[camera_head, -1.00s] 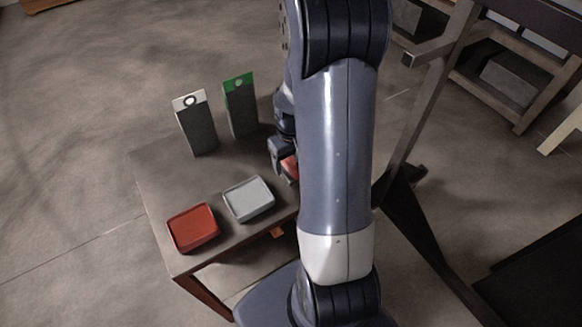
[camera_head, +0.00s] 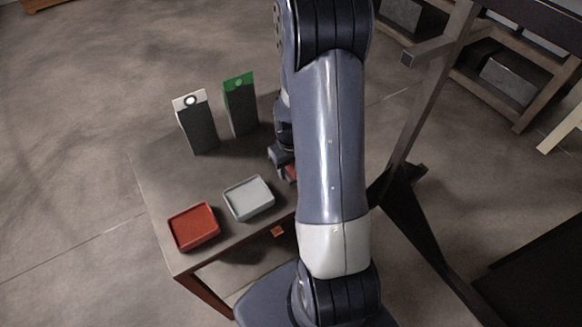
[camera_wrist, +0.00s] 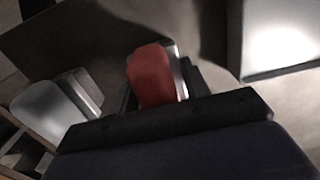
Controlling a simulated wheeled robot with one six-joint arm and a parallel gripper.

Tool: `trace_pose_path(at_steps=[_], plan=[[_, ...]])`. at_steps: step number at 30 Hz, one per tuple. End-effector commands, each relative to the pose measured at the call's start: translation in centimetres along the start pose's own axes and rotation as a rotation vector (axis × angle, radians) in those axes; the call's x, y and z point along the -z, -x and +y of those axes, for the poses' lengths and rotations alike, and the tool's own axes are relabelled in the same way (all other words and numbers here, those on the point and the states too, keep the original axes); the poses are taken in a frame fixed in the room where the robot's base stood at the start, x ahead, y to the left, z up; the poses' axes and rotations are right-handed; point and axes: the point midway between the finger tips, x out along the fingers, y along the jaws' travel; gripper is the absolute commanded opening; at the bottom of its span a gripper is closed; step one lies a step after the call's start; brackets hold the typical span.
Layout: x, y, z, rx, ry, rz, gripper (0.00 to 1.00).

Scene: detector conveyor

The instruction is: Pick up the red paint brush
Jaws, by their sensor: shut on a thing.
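The red paint brush (camera_wrist: 150,76) shows in the wrist view as a rounded red piece with a pale metallic band at its right side. It rises from between the dark jaws of my gripper (camera_wrist: 165,105), which is shut on it. In the head view my gripper (camera_head: 281,158) is at the right side of the small table, partly behind my arm. A bit of red (camera_head: 291,172) shows just below it. Most of the brush is hidden there, and I cannot tell whether it touches the table.
The table (camera_head: 165,165) bears a red tray (camera_head: 194,240) and a grey tray (camera_head: 249,210) at its front. Dark blocks with a white top (camera_head: 188,101) and a green top (camera_head: 238,84) stand behind. A pale grey piece (camera_wrist: 50,110) lies left in the wrist view.

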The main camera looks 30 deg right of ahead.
Motion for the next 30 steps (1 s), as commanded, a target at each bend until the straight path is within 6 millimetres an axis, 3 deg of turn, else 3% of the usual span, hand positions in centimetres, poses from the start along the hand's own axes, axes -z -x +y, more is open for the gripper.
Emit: trace_pose_path(at_steps=[6, 16, 30], plan=[[0.0, 0.0, 0.0, 0.0, 0.0, 0.001, 0.19], [0.1, 0.8, 0.0, -0.002, 0.0, 0.004, 0.19], [0.1, 8.2, 0.0, -0.002, 0.0, 0.005, 0.19]])
